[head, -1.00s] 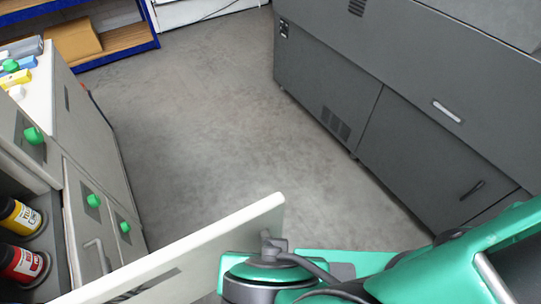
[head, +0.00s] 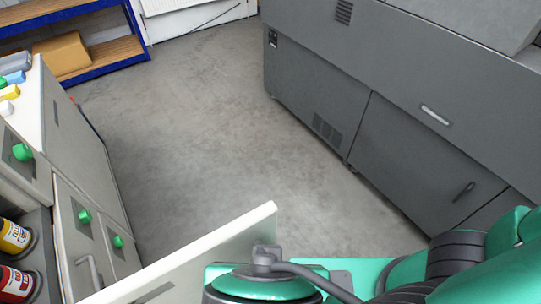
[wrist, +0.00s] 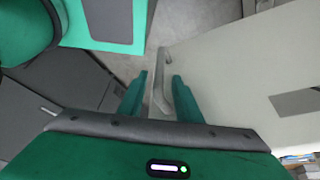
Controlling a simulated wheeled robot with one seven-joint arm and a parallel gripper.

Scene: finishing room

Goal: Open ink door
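The ink door (head: 205,255) is a pale cream panel standing swung out from the cabinet at the left in the head view. Its face fills the right of the wrist view (wrist: 255,75), with a grey label on it. Its light grey bar handle (wrist: 159,80) lies between the two green fingers of my gripper (wrist: 160,88). The fingers are apart, with gaps visible beside the handle, the right finger nearer to it. In the head view my wrist is beside the door's free end; the fingers are hidden. A yellow ink bottle (head: 14,236) and a red ink bottle (head: 16,280) show inside the cabinet.
The cabinet front has green knobs (head: 84,215) and a grey handle (head: 88,272). A large dark grey machine (head: 420,165) stands at the right. Bare floor (head: 240,130) lies between them. A blue-framed shelf (head: 107,52) with a cardboard box (head: 61,53) stands at the back left.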

